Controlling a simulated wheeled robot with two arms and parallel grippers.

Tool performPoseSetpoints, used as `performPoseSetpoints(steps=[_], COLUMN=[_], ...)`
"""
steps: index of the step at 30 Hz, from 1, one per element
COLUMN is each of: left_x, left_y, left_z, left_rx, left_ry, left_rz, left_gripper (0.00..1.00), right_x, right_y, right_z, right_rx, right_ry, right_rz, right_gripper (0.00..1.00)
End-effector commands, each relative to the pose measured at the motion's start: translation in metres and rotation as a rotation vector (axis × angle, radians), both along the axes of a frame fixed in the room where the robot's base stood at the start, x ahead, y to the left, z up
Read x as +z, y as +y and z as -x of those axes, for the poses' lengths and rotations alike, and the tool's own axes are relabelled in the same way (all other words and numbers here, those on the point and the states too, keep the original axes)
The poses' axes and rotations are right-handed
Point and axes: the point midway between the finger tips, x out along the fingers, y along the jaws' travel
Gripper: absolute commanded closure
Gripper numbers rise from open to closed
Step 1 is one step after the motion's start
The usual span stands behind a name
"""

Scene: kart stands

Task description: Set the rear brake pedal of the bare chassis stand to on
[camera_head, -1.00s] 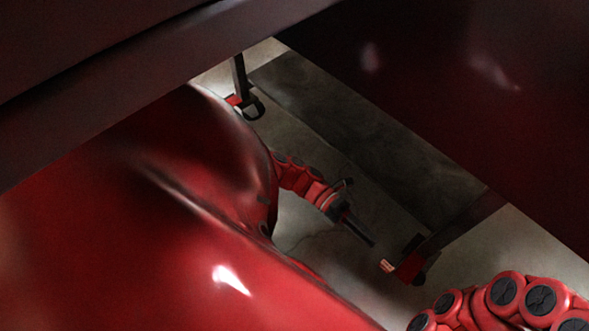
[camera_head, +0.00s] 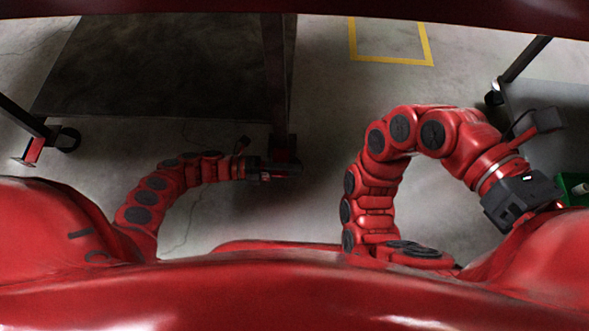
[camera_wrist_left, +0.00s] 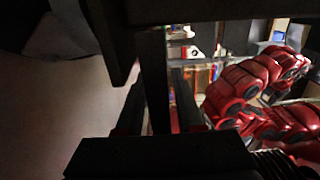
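A dark stand with a flat lower panel (camera_head: 150,65) is at the upper left of the head view. Its near-left caster (camera_head: 68,139) has a red brake pedal (camera_head: 31,152) beside it. My left gripper (camera_head: 283,169) is low at the foot of the stand's right-hand leg (camera_head: 278,75), where it covers most of the caster and any pedal. I cannot tell pedal position or contact there. In the dim left wrist view, the two dark fingers (camera_wrist_left: 158,105) look apart, with a dark post between them. My right gripper (camera_head: 520,205) is at the right, its fingertips unclear.
Another stand (camera_head: 545,110) with a caster is at the right edge, beside a green bin (camera_head: 573,188). A yellow floor outline (camera_head: 391,58) lies between the stands. Open concrete floor lies between my two arms. My red body fills the bottom.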

Motion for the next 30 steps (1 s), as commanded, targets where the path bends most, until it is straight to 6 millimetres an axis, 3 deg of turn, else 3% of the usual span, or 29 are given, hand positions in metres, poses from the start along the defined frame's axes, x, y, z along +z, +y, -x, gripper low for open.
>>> performPoseSetpoints(steps=[4, 10, 30], left_x=[0.0002, 0.0003, 0.0001], left_y=[0.0001, 0.0001, 0.0003], left_z=[0.0001, 0.0002, 0.0004], left_rx=[0.0, -0.001, -0.001], left_ry=[0.0, 0.0, 0.0], left_rz=[0.0, 0.0, 0.0], left_gripper=[0.66, 1.0, 1.0], right_x=[0.0001, 0.0001, 0.0002], right_y=[0.0, 0.0, 0.0], right_z=[0.0001, 0.0001, -0.0001], right_rx=[0.0, 0.0, 0.0], right_ry=[0.0, 0.0, 0.0], right_rz=[0.0, 0.0, 0.0], right_gripper=[0.5, 0.5, 0.5])
